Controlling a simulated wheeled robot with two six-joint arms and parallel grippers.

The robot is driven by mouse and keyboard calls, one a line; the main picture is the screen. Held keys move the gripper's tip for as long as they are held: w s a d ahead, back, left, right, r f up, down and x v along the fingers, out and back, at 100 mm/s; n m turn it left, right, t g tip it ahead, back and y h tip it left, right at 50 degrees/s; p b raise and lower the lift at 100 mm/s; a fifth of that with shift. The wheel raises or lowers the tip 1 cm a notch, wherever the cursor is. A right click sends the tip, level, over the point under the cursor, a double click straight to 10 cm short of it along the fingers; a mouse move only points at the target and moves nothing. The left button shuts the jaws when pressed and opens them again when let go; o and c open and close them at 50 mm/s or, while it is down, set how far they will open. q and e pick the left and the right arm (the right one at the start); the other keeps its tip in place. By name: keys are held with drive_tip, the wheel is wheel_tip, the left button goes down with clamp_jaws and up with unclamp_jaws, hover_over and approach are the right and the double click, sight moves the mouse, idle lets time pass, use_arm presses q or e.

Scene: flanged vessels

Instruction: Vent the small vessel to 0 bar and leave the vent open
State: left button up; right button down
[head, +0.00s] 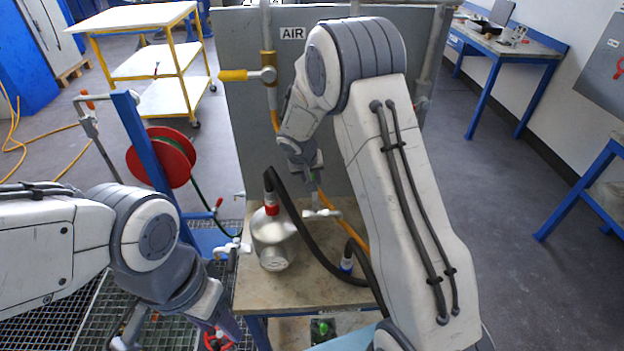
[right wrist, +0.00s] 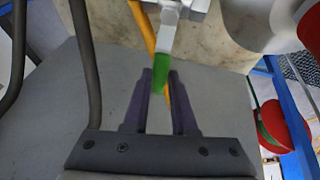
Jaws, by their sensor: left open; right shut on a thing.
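The small vessel (head: 275,243) is a silvery metal body on the bench, with a red fitting (head: 271,203) on top and a black hose. My right gripper (right wrist: 161,80) reaches down behind the vessel and is shut on a green-tipped valve lever (right wrist: 158,74). The lever's green end lies between the fingertips. In the head view the pale valve (head: 322,213) shows just below this gripper, right of the vessel. My left gripper (head: 168,344) is open at the bottom left, partly cut off by the frame edge. No pressure reading is legible.
A grey panel marked AIR (head: 292,33) with a yellow-handled valve (head: 233,75) stands behind the bench (head: 310,288). A red hose reel (head: 160,157) stands left. A red handwheel (head: 218,340) is close to my left gripper. A black hose crosses the bench.

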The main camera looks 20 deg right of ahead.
idle(0.7)
drive_tip(key=shift+d+f+m+b, duration=0.2)
drive_tip(key=shift+m+b, duration=0.1)
drive_tip(key=shift+b, duration=0.5)
drive_tip(key=shift+s+d+r+m+g+h+b, duration=0.1)
drive_tip(key=shift+s+d+m+g+b, duration=0.9)
drive_tip(key=shift+m, duration=1.85)
drive_tip(key=shift+s+d+r+m+g+h+b, duration=0.1)
drive_tip(key=shift+s+d+m+g+b, duration=0.3)
drive_tip(key=shift+s+m+g+b, duration=1.85)
drive_tip(key=shift+s+d+m+g+h+b, duration=0.2)
drive_tip(key=shift+d+m+b, duration=0.65)
drive_tip(key=shift+m, duration=2.65)
drive_tip(key=shift+s+a, duration=0.1)
drive_tip(key=shift+a, duration=0.1)
drive_tip(key=c, duration=0.7)
unclamp_jaws()
drive_tip(key=shift+r, duration=0.1)
